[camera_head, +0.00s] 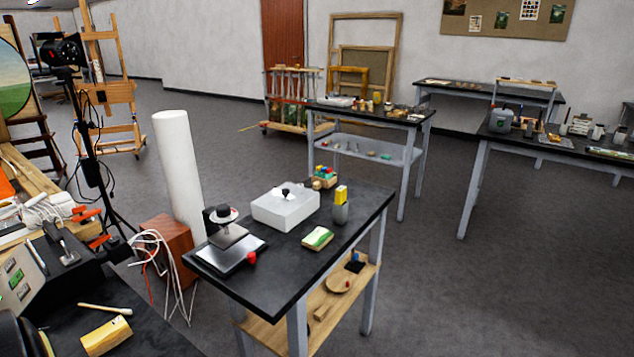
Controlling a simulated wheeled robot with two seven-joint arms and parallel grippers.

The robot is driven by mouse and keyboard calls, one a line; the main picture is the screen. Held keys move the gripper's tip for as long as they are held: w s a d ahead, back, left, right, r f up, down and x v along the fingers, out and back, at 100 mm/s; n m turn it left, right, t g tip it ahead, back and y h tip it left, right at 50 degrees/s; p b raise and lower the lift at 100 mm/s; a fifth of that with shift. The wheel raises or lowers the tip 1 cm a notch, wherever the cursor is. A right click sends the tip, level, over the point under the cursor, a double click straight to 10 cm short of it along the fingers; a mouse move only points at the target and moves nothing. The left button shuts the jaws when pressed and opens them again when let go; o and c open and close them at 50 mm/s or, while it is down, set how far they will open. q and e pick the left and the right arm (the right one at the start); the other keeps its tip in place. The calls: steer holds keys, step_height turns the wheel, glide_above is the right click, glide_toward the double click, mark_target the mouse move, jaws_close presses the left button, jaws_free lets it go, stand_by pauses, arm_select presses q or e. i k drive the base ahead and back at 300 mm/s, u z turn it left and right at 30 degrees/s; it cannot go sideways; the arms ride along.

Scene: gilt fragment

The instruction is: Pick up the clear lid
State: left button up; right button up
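I cannot make out a clear lid for certain. On the near black-topped table (300,262) stands a pale box-shaped unit (275,212) with a small black knob-like piece (285,191) on top. Whether that piece belongs to a see-through lid is too small to tell. Neither my left nor my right gripper is in view.
Open floor (500,290) lies right.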

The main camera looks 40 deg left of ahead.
mark_target(285, 198)
steer(key=i, duration=2.85)
steer(key=u, duration=4.15)
